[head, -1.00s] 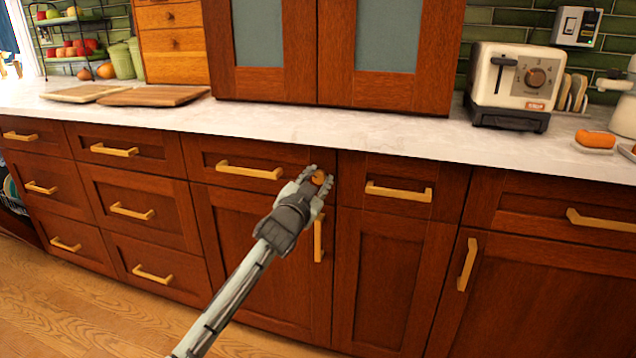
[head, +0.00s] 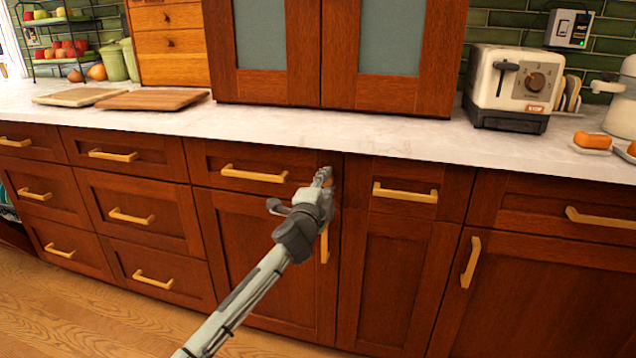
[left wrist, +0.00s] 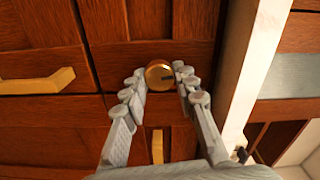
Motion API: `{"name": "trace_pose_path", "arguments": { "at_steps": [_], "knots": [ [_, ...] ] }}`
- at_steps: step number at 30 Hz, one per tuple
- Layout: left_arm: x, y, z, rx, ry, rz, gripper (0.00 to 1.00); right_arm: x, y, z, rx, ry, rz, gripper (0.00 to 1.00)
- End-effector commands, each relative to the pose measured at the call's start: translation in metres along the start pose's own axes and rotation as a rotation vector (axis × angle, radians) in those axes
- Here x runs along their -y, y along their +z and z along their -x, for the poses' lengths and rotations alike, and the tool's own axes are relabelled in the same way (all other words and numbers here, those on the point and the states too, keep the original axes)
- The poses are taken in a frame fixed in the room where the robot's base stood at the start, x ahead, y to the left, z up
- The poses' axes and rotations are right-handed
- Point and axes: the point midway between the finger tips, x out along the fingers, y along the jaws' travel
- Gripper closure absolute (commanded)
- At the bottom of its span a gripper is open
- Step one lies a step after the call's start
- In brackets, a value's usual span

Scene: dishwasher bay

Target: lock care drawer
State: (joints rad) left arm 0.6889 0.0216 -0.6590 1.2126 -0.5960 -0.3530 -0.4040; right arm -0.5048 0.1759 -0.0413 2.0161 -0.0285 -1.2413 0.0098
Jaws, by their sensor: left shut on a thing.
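The drawer with a long brass handle (head: 254,174) sits under the worktop, left of my left gripper (head: 323,178). Its front looks flush with its neighbours. A round brass lock knob (left wrist: 159,74) is at the drawer's right end and shows in the left wrist view, with a dark mark on its right side. My left gripper's fingers (left wrist: 160,84) lie on both sides of the knob and are shut on it. In the head view the fingers are seen nearly edge-on and mostly hide the knob. My right gripper is in neither view.
A vertical door handle (head: 324,243) is just below my left gripper. Another drawer handle (head: 405,192) is to its right. The worktop (head: 300,130) overhangs above, with a toaster (head: 512,85) and cutting boards (head: 152,99) on it.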

Motion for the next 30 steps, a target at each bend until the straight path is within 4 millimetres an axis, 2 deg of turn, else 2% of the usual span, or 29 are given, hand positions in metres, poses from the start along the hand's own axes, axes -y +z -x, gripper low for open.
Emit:
{"name": "trace_pose_path", "arguments": {
  "at_steps": [12,28,29,30],
  "knots": [
    [0.001,-0.001,-0.001,0.003,-0.001,-0.175,1.00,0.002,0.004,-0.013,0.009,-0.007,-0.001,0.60],
    [0.000,-0.001,-0.001,0.002,-0.001,-0.196,1.00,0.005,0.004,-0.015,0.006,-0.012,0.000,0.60],
    [0.000,-0.001,-0.001,0.002,-0.001,-0.196,0.68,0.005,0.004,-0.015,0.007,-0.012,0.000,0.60],
    [0.000,-0.001,-0.001,0.002,-0.001,-0.196,0.63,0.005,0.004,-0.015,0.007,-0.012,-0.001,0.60]
  ]
}}
